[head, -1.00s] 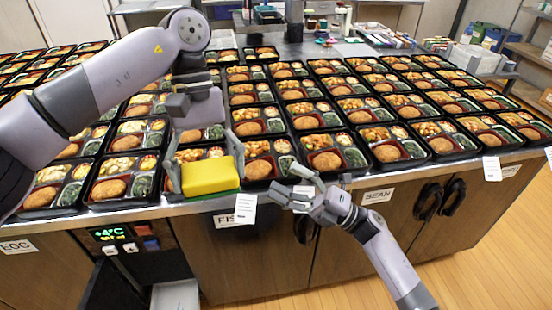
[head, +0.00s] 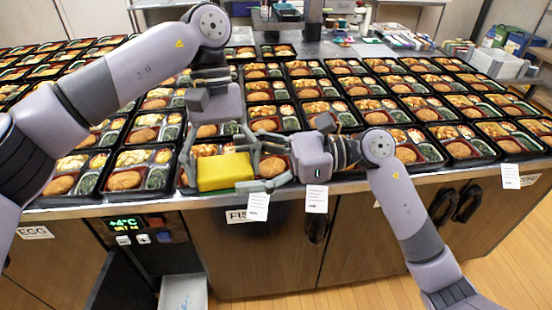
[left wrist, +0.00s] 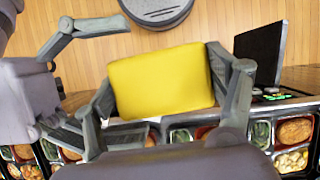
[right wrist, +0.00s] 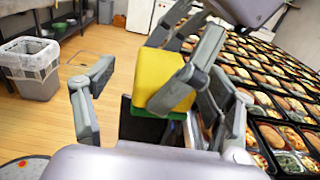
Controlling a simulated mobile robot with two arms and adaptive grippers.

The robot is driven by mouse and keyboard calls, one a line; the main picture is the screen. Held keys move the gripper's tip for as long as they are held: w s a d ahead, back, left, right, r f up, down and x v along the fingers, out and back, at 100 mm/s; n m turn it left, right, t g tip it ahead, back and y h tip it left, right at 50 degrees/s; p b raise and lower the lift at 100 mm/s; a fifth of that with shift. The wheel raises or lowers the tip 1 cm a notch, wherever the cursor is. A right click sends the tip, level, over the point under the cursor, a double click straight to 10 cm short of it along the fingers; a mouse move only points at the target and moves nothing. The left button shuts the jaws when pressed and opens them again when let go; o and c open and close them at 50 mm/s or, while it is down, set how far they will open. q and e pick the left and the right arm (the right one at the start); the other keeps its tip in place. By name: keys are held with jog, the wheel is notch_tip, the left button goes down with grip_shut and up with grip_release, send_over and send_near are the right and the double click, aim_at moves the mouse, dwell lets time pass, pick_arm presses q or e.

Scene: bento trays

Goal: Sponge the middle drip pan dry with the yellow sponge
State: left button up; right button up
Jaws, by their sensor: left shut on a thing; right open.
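The yellow sponge (head: 222,172), with a green underside in the right wrist view (right wrist: 150,108), is held by my left gripper (head: 216,160) above the counter's front edge. In the left wrist view the sponge (left wrist: 160,80) sits between the two left fingers. My right gripper (head: 258,167) is open and empty, close to the sponge's right side. In the right wrist view its spread fingers frame the sponge; I cannot tell whether they touch it. A pale pan (head: 183,294) with bluish marks is low in front of the cabinet, cut by the picture's bottom edge. I cannot tell which drip pan it is.
Rows of filled bento trays (head: 350,91) cover the counter just behind both grippers. Paper tags (head: 317,198) hang on its front edge. A display panel (head: 128,224) is above the pale pan. A bin (right wrist: 32,68) stands on open wooden floor.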

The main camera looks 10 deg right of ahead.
aim_at(220, 169)
jog(key=shift+w+a+f, duration=0.1)
jog(key=shift+w+a, duration=0.05)
jog(key=shift+a, duration=2.1)
pick_arm(q)
jog(key=shift+w, duration=0.1)
pick_arm(e)
jog(key=c, duration=1.2)
pick_arm(q)
jog(key=o, duration=1)
pick_arm(e)
jog(key=shift+c, duration=1.3)
pick_arm(q)
jog(key=shift+o, duration=1.2)
pick_arm(e)
jog(key=shift+a, duration=0.1)
pick_arm(q)
jog(key=shift+d+r, duration=0.1)
